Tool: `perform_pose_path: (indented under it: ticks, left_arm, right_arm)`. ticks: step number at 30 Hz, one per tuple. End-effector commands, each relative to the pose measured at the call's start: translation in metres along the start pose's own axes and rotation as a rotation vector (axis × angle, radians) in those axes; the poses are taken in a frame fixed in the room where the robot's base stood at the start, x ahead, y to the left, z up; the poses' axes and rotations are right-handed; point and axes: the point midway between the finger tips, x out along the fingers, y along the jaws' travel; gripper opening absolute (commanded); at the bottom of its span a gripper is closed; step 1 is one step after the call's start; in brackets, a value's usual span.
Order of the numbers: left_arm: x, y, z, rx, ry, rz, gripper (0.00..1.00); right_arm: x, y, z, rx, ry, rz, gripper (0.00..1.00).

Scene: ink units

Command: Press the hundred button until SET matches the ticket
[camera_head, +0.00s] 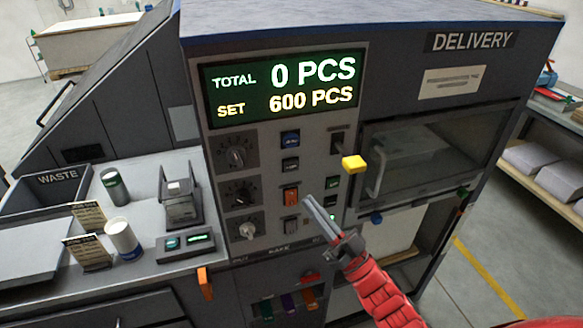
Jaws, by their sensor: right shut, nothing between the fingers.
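The machine's display (285,87) reads TOTAL 0 PCS and SET 600 PCS. Below it, the control panel (262,180) has a blue button (290,139), a dark button (290,165), an orange button (290,196) and a grey button (290,226). Small green-lit buttons (333,184) sit to their right. The button labels are too small to read, so I cannot tell which is the hundred button. Two job tickets (88,216) (87,252) stand on the left counter; their figures are unreadable. My right gripper (308,201) is shut and empty, its tips in front of the panel, right of the orange button; contact is unclear.
A yellow knob (354,165) juts out right of the buttons. Three dials (237,153) line the panel's left side. The clear-fronted DELIVERY bay (415,155) is at right.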

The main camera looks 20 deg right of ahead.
Motion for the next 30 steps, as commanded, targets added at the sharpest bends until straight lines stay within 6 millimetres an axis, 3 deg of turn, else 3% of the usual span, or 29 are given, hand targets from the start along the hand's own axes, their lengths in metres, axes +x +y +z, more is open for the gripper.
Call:
perform_pose_path:
  ticks: [5, 15, 21, 30]
  left_arm:
    - [-0.012, 0.001, 0.002, 0.000, 0.000, 0.000, 0.50]
    - [-0.044, 0.002, 0.007, 0.000, 0.000, 0.000, 0.50]
    - [-0.053, 0.003, 0.009, 0.000, 0.000, 0.000, 0.50]
    - [-0.056, 0.003, 0.009, 0.000, 0.000, 0.000, 0.50]
  right_arm:
    - [0.007, 0.006, 0.009, -0.003, 0.002, -0.003, 0.00]
    - [0.039, 0.029, 0.034, -0.001, 0.003, -0.003, 0.00]
    - [0.054, 0.040, 0.042, -0.002, 0.000, -0.003, 0.00]
    - [0.061, 0.044, 0.045, 0.000, 0.000, 0.000, 0.00]
